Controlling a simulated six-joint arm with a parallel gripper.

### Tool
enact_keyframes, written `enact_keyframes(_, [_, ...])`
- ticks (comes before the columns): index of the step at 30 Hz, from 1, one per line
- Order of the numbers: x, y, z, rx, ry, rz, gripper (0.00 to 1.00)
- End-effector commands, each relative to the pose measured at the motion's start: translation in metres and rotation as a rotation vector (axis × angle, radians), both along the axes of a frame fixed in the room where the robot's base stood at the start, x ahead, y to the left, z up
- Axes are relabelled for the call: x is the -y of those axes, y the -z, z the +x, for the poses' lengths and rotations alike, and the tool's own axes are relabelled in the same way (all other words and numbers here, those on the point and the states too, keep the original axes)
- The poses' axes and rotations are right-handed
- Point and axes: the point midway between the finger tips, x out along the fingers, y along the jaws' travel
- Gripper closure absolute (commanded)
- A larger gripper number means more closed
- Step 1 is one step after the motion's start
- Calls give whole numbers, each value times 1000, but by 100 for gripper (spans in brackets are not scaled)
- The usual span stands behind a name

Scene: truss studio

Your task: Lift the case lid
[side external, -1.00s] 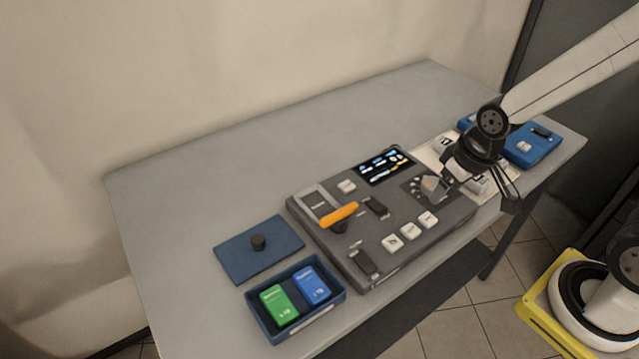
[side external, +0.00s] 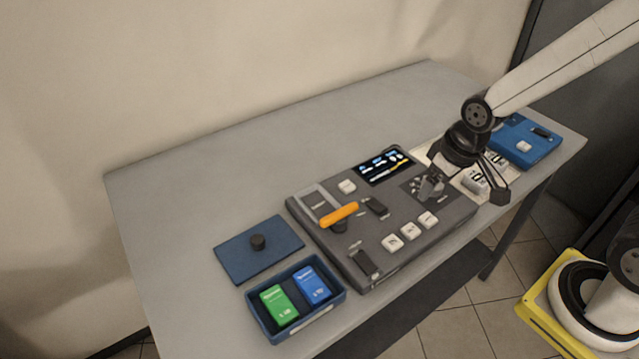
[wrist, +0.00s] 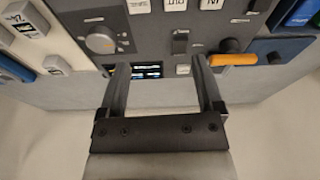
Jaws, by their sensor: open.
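The flat dark blue case lid (side external: 240,259) with a black knob (side external: 258,242) lies on the table beside the open case, at the left of the side view. The lid (wrist: 294,46) also shows at the right edge of the wrist view, partly cut off. The open blue case (side external: 334,302) holds a green block (side external: 278,304) and a blue block (side external: 312,286). My gripper (side external: 467,188) is open and empty above the right end of the grey console, well to the right of the lid. Its spread fingers (wrist: 160,62) show in the wrist view with nothing held.
The grey console (side external: 372,236) lies between my gripper and the lid, with a raised orange handle (side external: 339,214), a knob, switches and white buttons. A pale panel (side external: 470,178) with white blocks and a blue box (side external: 525,143) lie to the right. The table's back is clear.

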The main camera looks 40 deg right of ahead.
Motion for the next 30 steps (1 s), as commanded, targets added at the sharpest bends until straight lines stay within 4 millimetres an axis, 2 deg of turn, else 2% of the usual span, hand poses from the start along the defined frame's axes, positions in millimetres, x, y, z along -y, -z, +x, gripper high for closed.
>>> enact_keyframes(8, [-41,0,59,-42,-223,-27,15])
enact_keyframes(12, [-70,2,90,-65,-358,-43,15])
enact_keyframes(18, [-118,11,126,-98,-550,-66,15])
enact_keyframes(24, [-172,24,153,-130,-742,-87,15])
enact_keyframes(30, [-228,40,168,-159,-932,-109,15])
